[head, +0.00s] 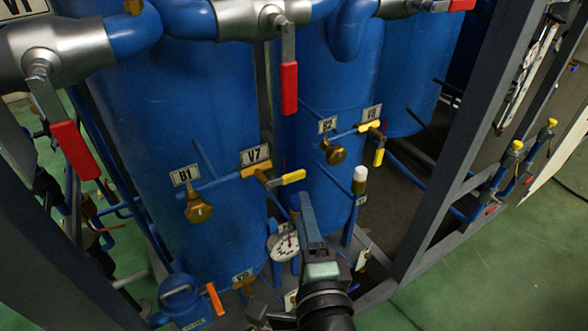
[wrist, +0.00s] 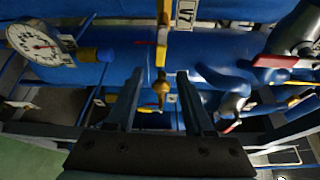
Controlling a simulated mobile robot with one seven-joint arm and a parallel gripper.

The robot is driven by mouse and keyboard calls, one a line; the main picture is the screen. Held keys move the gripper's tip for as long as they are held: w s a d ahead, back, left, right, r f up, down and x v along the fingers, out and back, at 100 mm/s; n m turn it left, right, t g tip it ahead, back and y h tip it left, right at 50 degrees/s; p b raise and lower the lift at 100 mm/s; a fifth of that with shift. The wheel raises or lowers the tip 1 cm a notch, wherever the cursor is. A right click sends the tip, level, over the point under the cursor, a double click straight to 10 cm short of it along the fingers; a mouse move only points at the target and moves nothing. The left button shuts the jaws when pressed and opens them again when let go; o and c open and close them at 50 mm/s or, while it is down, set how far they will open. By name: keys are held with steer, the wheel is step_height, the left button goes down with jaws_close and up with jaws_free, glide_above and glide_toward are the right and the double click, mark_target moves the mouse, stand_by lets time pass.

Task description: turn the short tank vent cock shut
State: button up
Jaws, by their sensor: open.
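Two yellow-handled cocks show in the head view: the V7 cock (head: 292,178) on the left blue tank and the V8 cock (head: 379,157) on the tank behind it. I cannot tell for certain which one is the short tank vent cock. My gripper (head: 305,203) is below and right of the V7 cock in the head view, with one finger hiding the other. In the wrist view my gripper (wrist: 160,72) is open and empty. A yellow handle (wrist: 161,55) with a brass end lies in line with the gap between its fingers, beside a V7-like label. Contact is not visible.
A pressure gauge (head: 285,247) sits close left of my gripper. Brass cocks B1 (head: 199,208) and B2 (head: 334,153), and a white-capped fitting (head: 360,178), are nearby. Red levers (head: 289,88) hang above. A grey frame post (head: 447,150) stands to the right.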

mark_target(295, 179)
steer(key=w, duration=0.3)
steer(key=w+a, duration=0.1)
steer(key=w, duration=0.2)
steer(key=w+p, duration=0.1)
steer(key=w, duration=0.3)
steer(key=shift+a+f, duration=0.1)
steer(key=shift+a, duration=0.1)
jaws_close()
stand_by(1.0)
